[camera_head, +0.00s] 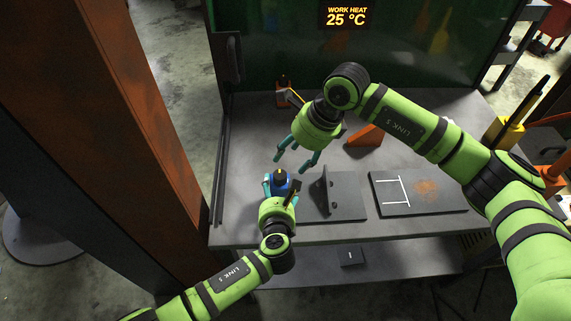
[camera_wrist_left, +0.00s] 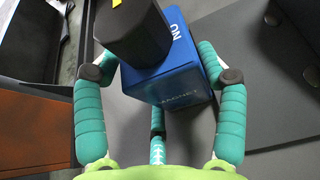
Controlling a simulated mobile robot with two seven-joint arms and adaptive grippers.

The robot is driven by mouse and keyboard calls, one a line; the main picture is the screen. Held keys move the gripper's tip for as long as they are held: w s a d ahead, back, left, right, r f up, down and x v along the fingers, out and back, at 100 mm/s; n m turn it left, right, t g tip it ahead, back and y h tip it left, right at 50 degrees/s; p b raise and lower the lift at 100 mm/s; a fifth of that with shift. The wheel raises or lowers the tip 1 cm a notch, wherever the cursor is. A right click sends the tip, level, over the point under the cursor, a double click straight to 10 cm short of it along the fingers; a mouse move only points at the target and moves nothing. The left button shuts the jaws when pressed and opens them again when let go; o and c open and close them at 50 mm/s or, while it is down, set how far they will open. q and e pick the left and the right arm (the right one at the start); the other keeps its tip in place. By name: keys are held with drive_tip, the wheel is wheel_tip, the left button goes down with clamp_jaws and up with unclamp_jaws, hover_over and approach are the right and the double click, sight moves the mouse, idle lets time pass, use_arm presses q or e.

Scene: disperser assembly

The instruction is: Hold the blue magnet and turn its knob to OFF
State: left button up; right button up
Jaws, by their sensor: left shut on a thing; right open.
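The blue magnet (camera_head: 281,184) stands on the grey bench near its front left edge. In the left wrist view the magnet (camera_wrist_left: 178,82) is a blue block with white "ON" and "MAGNET" lettering. Its black knob (camera_wrist_left: 131,38) sits on top, with a yellow mark at the upper picture edge. My left gripper (camera_head: 280,187) is shut on the magnet, with teal fingers on both sides of it. My right gripper (camera_head: 292,164) is open and empty, fingers pointing down, above and slightly right of the magnet, apart from it.
A dark angle bracket (camera_head: 340,199) stands right of the magnet, and a dark plate (camera_head: 420,194) with white marks lies further right. An orange wedge (camera_head: 365,137) sits behind them. An orange post (camera_head: 112,100) rises at the left. A small tool (camera_head: 285,94) stands at the back.

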use_arm(q)
drive_tip(key=shift+a, duration=0.1)
use_arm(e)
drive_tip(key=v, duration=0.4)
use_arm(q)
drive_tip(key=o, duration=1.7)
